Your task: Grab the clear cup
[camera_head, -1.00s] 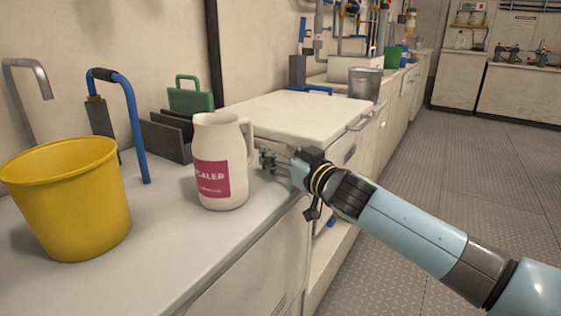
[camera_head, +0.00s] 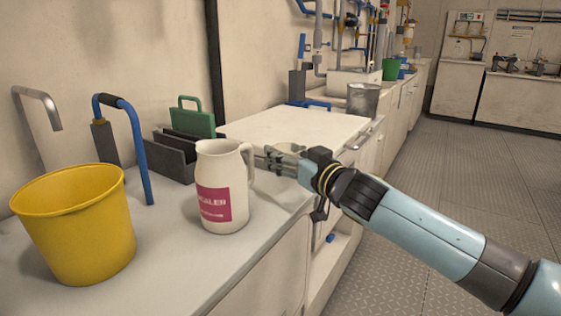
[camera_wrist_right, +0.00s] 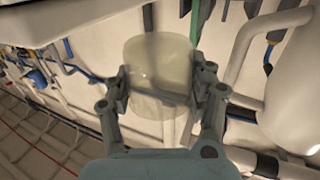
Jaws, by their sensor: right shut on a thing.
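The clear cup (camera_wrist_right: 158,62) is a pale, see-through cylinder in the right wrist view. My right gripper (camera_wrist_right: 168,85) is shut on it, with a finger on each side of its wall. In the head view my right gripper (camera_head: 272,158) is just right of the white jug's handle, over the counter. A pale rim, likely the cup (camera_head: 290,148), shows behind the fingers there; most of it is hidden. My left gripper is not in view.
The white jug (camera_head: 222,172) with a magenta label stands close left of my right gripper. A yellow bucket (camera_head: 75,225) stands at the left. A raised white lid (camera_head: 290,125) lies behind. A metal pot (camera_head: 362,100) and green bucket (camera_head: 390,68) are farther back.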

